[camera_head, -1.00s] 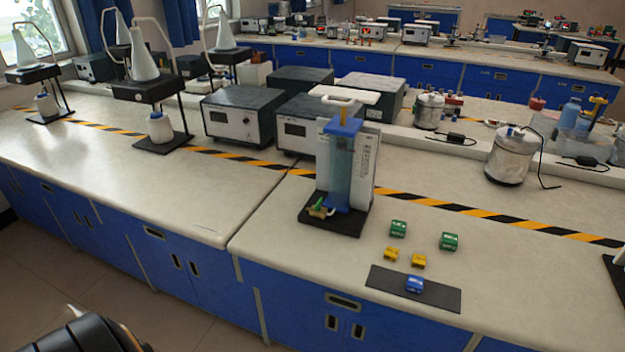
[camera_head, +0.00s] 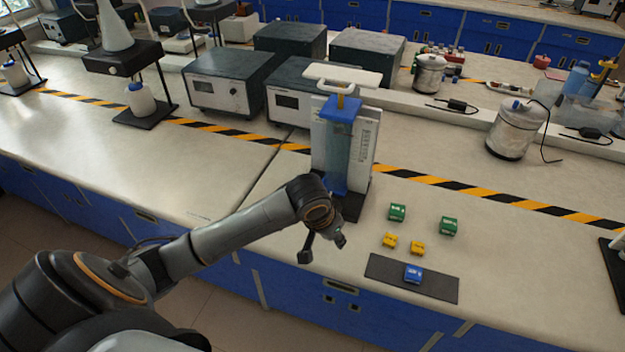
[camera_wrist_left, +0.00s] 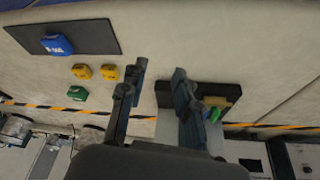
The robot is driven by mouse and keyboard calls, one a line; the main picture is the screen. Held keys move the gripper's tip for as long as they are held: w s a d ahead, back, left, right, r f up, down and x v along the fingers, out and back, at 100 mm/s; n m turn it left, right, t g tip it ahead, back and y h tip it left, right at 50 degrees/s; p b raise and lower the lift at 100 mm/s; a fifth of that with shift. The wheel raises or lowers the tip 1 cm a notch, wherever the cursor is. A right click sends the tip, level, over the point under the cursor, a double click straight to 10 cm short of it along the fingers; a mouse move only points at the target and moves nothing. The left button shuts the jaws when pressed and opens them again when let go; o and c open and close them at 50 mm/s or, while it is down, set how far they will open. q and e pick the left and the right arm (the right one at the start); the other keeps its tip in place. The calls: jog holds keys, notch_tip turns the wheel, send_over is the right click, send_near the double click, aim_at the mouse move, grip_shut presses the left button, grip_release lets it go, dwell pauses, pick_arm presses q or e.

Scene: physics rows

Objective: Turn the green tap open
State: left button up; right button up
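The green tap (camera_wrist_left: 214,114) sits on a brass-coloured fitting (camera_wrist_left: 222,101) at the black base (camera_wrist_left: 232,90) of the apparatus, seen in the wrist view. In the head view the apparatus is a clear blue column (camera_head: 338,150) with a blue top and a white panel; my arm hides the tap there. My left gripper (camera_head: 323,250) is in front of the apparatus near the bench's front edge, fingers pointing down. In the wrist view my left gripper (camera_wrist_left: 160,72) is open and empty, with the tap just right of its right finger. My right gripper is not in view.
Green blocks (camera_head: 397,212), yellow blocks (camera_head: 390,240) and a blue block (camera_head: 413,274) on a dark mat (camera_head: 440,286) lie right of the gripper. Grey instrument boxes (camera_head: 228,82) stand behind. The bench left of the apparatus is clear.

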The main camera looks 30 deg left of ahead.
pick_arm(q)
jog(key=w+a+r+n+y, duration=0.1)
jog(key=w+a+r+n, duration=0.1)
jog(key=w+a+r, duration=0.3)
jog(key=w+a+r+n+y, duration=0.1)
jog(key=w+a+r+n, duration=0.15)
jog(key=a+r, duration=0.45)
jog(key=shift+m, duration=0.25)
jog(key=p+x, duration=0.2)
jog(key=x, duration=1.2)
jog(key=shift+w+a+f, duration=0.1)
jog(key=shift+w+f, duration=0.15)
jog(key=shift+f, duration=0.05)
grip_shut()
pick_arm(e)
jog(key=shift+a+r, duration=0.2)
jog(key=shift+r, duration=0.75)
